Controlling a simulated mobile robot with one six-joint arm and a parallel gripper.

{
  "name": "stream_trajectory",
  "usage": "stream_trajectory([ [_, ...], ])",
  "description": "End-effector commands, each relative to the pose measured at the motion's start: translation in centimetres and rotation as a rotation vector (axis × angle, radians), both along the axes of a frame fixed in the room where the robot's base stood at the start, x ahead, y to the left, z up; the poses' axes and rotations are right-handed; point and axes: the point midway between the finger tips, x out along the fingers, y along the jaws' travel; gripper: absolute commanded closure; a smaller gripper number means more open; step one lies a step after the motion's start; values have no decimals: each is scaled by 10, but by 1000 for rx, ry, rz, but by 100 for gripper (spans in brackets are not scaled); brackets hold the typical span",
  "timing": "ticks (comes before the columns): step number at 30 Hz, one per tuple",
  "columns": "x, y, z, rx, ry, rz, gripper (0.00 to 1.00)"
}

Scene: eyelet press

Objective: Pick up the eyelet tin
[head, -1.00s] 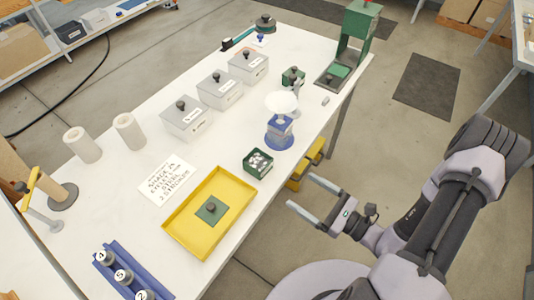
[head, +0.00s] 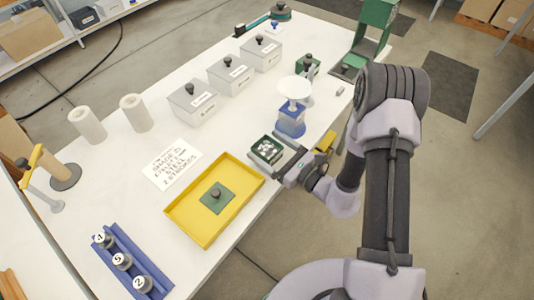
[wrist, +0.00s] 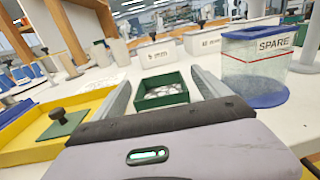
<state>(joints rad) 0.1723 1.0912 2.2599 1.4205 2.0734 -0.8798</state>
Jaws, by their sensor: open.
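The eyelet tin (head: 259,158) is a small square dark green box, open on top, with silvery eyelets inside. It stands upright on the white table near its front edge, and it also shows in the wrist view (wrist: 160,102). My gripper (head: 272,153) is open at table height, reaching in from the table's front edge. In the wrist view its two fingers stand on either side of the tin, with visible gaps, so it holds nothing. A green lid with a dark knob (head: 217,196) lies in the yellow tray.
The yellow tray (head: 184,210) is close to the left of the tin. A blue-based container (head: 291,124) stands close on the right, labelled SPARE in the wrist view. A written card (head: 172,164) and grey lidded boxes (head: 193,103) lie behind. A blue rack (head: 123,261) holds numbered knobs.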

Motion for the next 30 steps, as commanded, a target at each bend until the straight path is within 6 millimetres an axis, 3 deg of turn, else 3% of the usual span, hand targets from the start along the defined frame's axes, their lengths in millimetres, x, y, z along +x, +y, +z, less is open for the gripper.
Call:
stream_trajectory([
  [4,0,-1,0,0,0,0,18],
  [15,-1,-1,0,0,0,0,91],
  [23,0,-1,2,0,0,0,91],
  [30,4,-10,26,-1,-1,5,91],
])
